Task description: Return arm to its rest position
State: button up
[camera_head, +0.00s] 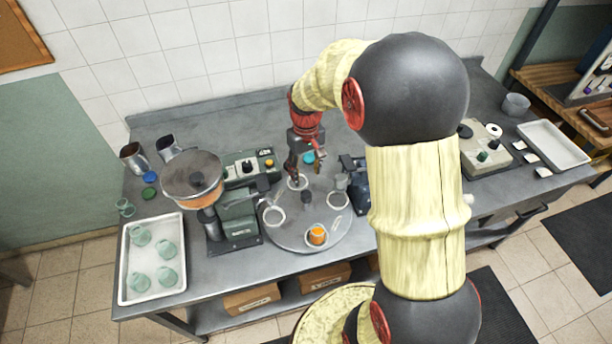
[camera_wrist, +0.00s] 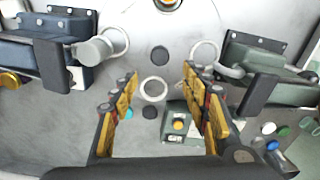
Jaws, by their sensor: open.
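My gripper (camera_head: 298,170) hangs above the round grey turntable (camera_head: 290,236) on the metal bench in the head view. In the wrist view my gripper (camera_wrist: 158,105) is open, its two fingers wide apart with nothing between them but the surface below. A white ring (camera_wrist: 153,90) on the turntable shows between the fingers. My arm reaches from the lower right across the bench, and its upper links hide part of the bench behind them.
A white tray (camera_head: 126,286) with several greenish jars stands at the left. A machine with a round pan (camera_head: 190,170) stands left of the turntable. An orange-topped item (camera_head: 317,235) sits on the turntable's front. An empty white tray (camera_head: 553,143) lies at the right.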

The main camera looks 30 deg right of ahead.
dwell(0.6)
jog(key=s+a+r+t+b, duration=0.2)
jog(key=s+a+r+b, duration=0.1)
jog(key=s, duration=0.3)
jog(key=s+a+r+t+b, duration=0.1)
jog(key=s+a+r+b, duration=0.2)
jog(key=s+a, duration=0.3)
jog(key=s+a+r+n+t+b, duration=0.1)
jog(key=s+a+r+t+b, duration=0.1)
jog(key=s+a+r, duration=0.3)
jog(key=shift+s+t+b, duration=0.3)
jog(key=shift+s+b, duration=0.45)
jog(key=shift+s, duration=0.35)
